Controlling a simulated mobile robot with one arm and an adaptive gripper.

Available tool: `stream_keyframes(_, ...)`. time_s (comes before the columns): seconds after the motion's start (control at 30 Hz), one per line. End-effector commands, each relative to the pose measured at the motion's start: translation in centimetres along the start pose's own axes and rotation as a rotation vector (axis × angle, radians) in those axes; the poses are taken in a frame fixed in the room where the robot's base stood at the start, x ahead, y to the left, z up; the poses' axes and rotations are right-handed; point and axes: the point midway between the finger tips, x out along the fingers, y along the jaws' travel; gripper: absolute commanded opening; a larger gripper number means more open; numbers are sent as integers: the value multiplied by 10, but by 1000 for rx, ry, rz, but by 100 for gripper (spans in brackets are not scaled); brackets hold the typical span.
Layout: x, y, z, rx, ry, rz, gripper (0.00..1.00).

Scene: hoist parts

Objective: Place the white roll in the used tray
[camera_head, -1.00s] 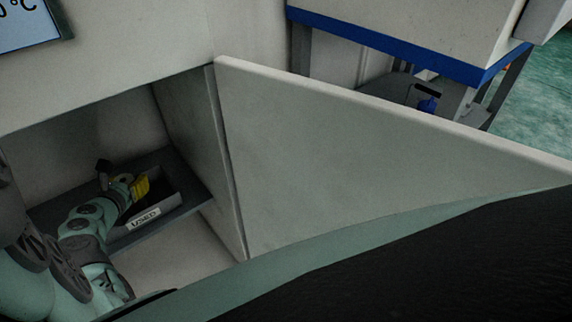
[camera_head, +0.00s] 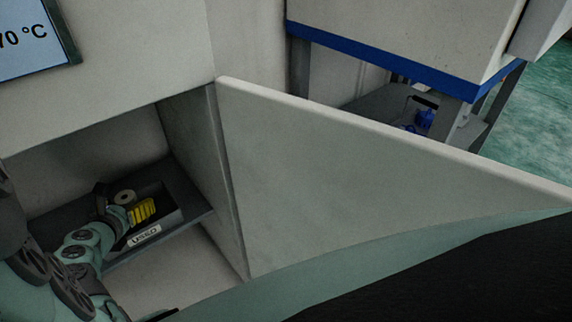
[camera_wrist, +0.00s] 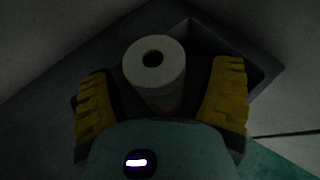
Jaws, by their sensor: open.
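The white roll (camera_wrist: 155,75) stands upright between the two yellow fingers of my gripper (camera_wrist: 162,100) in the wrist view, with gaps on both sides. The fingers are spread open. The roll's base is hidden by my gripper.
The cabinet door (camera_head: 340,190) stands open to the right of the compartment. The shelf (camera_head: 199,213) and cabinet side wall (camera_head: 190,150) lie close to the tray. A blue-edged table (camera_head: 390,55) stands behind the door.

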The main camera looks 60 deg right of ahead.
Motion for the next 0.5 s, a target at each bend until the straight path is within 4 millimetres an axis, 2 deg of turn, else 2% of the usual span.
stream_keyframes(0.03,-14,2,5,-4,-3,7,80)
stream_keyframes(0.3,-68,2,10,-2,-15,8,80)
stream_keyframes(0.5,-88,2,9,1,-17,6,80)
